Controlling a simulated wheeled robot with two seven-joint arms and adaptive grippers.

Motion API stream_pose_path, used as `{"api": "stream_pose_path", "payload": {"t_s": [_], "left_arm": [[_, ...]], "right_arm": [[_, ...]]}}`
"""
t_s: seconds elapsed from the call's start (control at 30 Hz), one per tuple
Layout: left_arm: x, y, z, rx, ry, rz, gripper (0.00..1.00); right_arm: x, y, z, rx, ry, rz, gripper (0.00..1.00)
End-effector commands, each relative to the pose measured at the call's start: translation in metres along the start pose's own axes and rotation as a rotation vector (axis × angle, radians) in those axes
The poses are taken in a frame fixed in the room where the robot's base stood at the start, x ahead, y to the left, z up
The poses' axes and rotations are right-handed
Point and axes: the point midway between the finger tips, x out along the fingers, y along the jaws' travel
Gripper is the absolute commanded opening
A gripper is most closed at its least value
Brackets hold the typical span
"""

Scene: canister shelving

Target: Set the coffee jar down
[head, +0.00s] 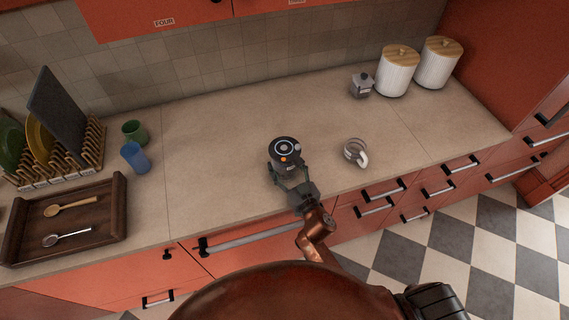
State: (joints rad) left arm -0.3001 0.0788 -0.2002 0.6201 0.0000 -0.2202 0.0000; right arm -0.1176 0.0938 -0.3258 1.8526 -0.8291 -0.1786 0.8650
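A dark, round jar (284,147) with a pale ring on its lid and a small label on its front is at the middle of the counter (215,160); I take it as the coffee jar. My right gripper (289,173) reaches it from the front, with its fingers at both sides of the jar. It appears shut on the jar. The jar is upright, over or on the counter; I cannot tell whether its base touches. My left gripper is not in view.
A glass mug (355,152) stands right of the jar. A metal pot (362,85) and white canisters (397,73) are at the back right. Green (134,132) and blue (134,157) cups, a dish rack (88,150) and a wooden tray (120,210) are left. The counter behind the jar is clear.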

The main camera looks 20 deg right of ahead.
Motion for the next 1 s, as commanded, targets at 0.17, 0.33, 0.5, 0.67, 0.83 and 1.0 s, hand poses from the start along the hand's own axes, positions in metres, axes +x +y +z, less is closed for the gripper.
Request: {"api": "stream_pose_path", "payload": {"t_s": [0.17, 0.33, 0.5, 0.67, 0.83, 1.0], "left_arm": [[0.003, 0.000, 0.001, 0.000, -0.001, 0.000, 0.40], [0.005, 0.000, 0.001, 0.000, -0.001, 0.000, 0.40], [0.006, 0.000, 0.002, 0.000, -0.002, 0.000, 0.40], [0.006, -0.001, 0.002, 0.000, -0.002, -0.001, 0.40], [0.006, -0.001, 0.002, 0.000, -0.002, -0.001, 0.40], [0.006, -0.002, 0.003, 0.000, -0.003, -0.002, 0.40]], "right_arm": [[0.000, 0.000, 0.002, 0.000, 0.004, -0.001, 0.13], [0.000, 0.000, 0.005, 0.000, 0.004, -0.001, 0.13], [0.000, 0.000, 0.006, 0.000, 0.004, -0.001, 0.64], [0.000, 0.000, 0.007, 0.000, 0.003, -0.001, 0.75], [0.000, 0.000, 0.008, 0.000, 0.001, 0.000, 0.82], [0.000, 0.000, 0.011, 0.000, -0.004, 0.001, 0.82]]}}
